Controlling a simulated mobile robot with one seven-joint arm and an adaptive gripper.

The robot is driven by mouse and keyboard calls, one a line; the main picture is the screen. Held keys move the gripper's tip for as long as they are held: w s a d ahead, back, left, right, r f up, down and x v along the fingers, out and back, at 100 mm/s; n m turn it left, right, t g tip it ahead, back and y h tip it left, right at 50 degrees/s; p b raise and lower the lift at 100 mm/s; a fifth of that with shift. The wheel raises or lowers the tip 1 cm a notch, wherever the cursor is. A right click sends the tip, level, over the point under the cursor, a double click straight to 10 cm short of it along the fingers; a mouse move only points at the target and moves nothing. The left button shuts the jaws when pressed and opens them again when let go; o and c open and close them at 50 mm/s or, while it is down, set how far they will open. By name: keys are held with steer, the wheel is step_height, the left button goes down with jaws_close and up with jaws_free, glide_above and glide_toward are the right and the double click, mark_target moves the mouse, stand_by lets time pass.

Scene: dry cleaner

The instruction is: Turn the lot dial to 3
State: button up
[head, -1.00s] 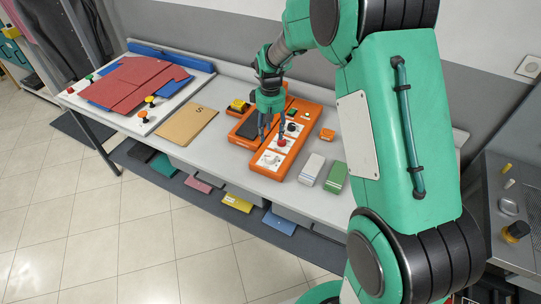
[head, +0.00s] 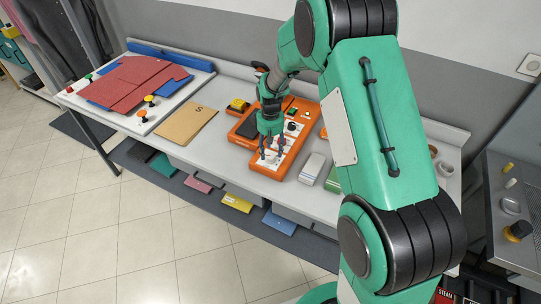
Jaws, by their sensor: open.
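An orange console (head: 291,160) lies on the grey table. It has a dark panel and white plates with knobs. A black knob (head: 291,126) shows at its upper right. My gripper (head: 271,154) reaches down over the near white plate, fingers apart, with their tips close to the plate. I cannot tell whether they touch it. The fingers hide most of this plate and the red knob area. The lot dial and its numbers are too small and too covered to read.
A white box (head: 312,168) and a green box (head: 334,180), partly behind my arm, stand right of the console. A tan folder (head: 186,126) lies left of it. A yellow-topped item (head: 237,105) is at its upper left. Bare table (head: 216,150) lies between folder and console.

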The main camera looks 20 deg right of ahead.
mark_target(270, 156)
steer(key=shift+f, duration=1.5)
steer(key=c, duration=1.2)
